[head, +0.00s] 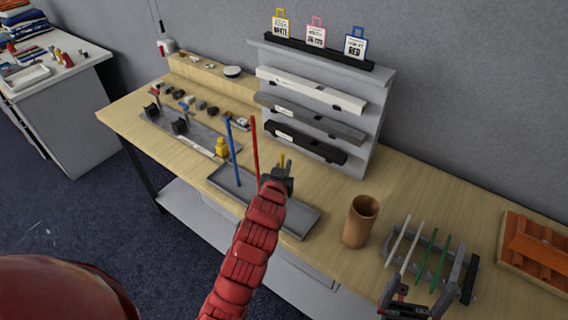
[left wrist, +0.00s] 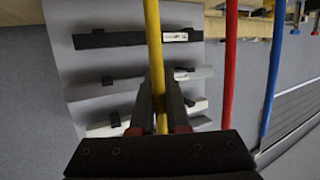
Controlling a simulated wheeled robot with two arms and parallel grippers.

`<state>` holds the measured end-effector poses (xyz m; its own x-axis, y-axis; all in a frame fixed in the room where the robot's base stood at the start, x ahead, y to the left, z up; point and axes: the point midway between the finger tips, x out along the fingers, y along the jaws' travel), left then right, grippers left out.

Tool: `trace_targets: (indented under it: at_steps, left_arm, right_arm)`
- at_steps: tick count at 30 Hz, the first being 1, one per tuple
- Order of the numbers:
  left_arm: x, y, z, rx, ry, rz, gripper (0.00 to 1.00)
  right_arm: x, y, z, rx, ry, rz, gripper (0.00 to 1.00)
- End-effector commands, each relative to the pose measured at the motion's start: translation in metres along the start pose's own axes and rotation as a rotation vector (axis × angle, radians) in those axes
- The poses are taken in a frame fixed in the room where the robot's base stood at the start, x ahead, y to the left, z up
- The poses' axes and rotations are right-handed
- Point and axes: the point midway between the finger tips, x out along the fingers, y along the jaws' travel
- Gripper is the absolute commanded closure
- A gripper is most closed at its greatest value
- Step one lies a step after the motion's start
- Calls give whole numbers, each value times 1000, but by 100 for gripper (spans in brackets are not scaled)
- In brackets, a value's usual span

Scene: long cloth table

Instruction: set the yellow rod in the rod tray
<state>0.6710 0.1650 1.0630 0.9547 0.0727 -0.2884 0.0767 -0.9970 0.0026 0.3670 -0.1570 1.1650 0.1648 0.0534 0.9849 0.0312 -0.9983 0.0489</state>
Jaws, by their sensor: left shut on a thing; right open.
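The yellow rod (head: 282,160) is held in my left gripper (head: 277,182), with a short upper part showing above it in the head view. In the left wrist view the yellow rod (left wrist: 153,45) runs between the two shut fingers (left wrist: 160,105). The grey rod tray (head: 300,220) lies below and around that gripper in the picture. A blue rod (head: 232,152) and a red rod (head: 254,150) stand upright at the tray, left of my gripper. The yellow rod's lower end is hidden by my gripper and arm. My right gripper (head: 404,298) is open near the bottom right.
A brown cup (head: 361,222) stands right of the tray. A grey shelf (head: 375,110) stands behind. A yellow bottle (head: 221,147) and small parts are to the left.

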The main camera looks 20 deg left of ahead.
Motion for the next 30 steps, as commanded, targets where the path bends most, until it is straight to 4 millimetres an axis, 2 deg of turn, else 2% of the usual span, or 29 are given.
trace_targets:
  at_steps: [5, 6, 11, 23, 26, 30]
  left_arm:
    - [1, 0, 5, 0, -1, 0, 100]
    - [1, 0, 5, 0, -1, 0, 85]
    - [1, 0, 4, 0, -1, -1, 57]
    - [-2, 0, 1, 0, -1, 0, 57]
    - [-11, 0, 4, 0, -4, -1, 57]
    - [-36, 0, 2, -1, -2, 1, 57]
  right_arm:
    - [-5, 0, 1, 0, 0, 0, 0]
    - [-5, 0, 1, 0, 0, 0, 0]
    - [-4, 0, 1, 0, 0, 0, 0]
    - [-1, 0, 0, 0, 0, 0, 0]
    - [-7, 0, 1, 0, 0, 0, 0]
    - [-11, -1, 2, 0, 0, 0, 0]
